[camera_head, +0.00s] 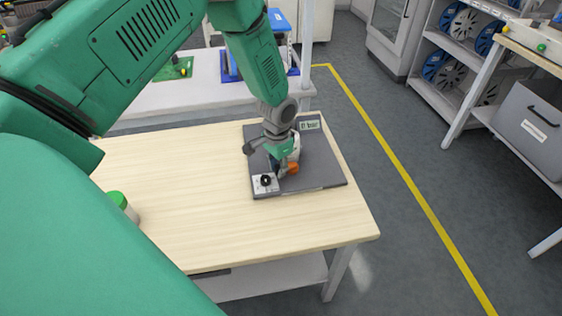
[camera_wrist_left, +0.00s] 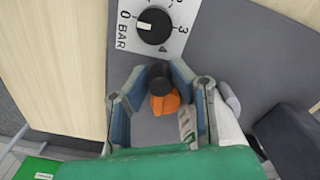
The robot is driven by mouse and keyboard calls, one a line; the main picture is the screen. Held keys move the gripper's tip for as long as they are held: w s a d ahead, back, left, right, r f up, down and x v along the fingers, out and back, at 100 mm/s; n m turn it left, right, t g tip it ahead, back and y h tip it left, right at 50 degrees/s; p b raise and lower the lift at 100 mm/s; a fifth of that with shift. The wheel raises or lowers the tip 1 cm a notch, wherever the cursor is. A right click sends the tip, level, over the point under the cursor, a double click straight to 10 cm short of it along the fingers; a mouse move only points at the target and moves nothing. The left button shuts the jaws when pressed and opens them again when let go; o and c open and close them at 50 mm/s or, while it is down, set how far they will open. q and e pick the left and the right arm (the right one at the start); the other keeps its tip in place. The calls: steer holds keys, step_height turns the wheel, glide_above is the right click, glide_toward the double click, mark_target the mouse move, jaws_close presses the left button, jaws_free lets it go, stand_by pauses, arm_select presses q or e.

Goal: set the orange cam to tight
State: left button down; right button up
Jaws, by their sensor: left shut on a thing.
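The orange cam (camera_head: 293,168) is on the dark grey panel at the right end of the wooden table. My left gripper (camera_head: 283,170) reaches down over the panel from above. In the left wrist view the orange cam (camera_wrist_left: 166,103) shows between the two fingers (camera_wrist_left: 160,85), with a dark round knob end at its top. My left gripper is shut on the cam. The fingers hide part of it, and any tight marking is not visible. My right gripper is not in view.
A black dial (camera_wrist_left: 155,27) on a white plate marked BAR sits beside the cam; the plate also shows in the head view (camera_head: 264,186). The grey panel (camera_head: 323,165) lies on the wooden table (camera_head: 180,190). A green-capped bottle (camera_head: 118,200) stands near the left. The table's middle is clear.

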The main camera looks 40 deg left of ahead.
arm_select(q)
steer(key=shift+w+a+m, duration=0.3)
steer(key=shift+a+m, duration=0.15)
steer(key=shift+m, duration=0.65)
steer(key=c, duration=1.4)
jaws_free()
steer(key=shift+a, duration=0.1)
steer(key=shift+r, duration=0.1)
step_height(320, 180, up, 12)
steer(key=shift+f, duration=0.2)
steer(key=shift+w, duration=0.1)
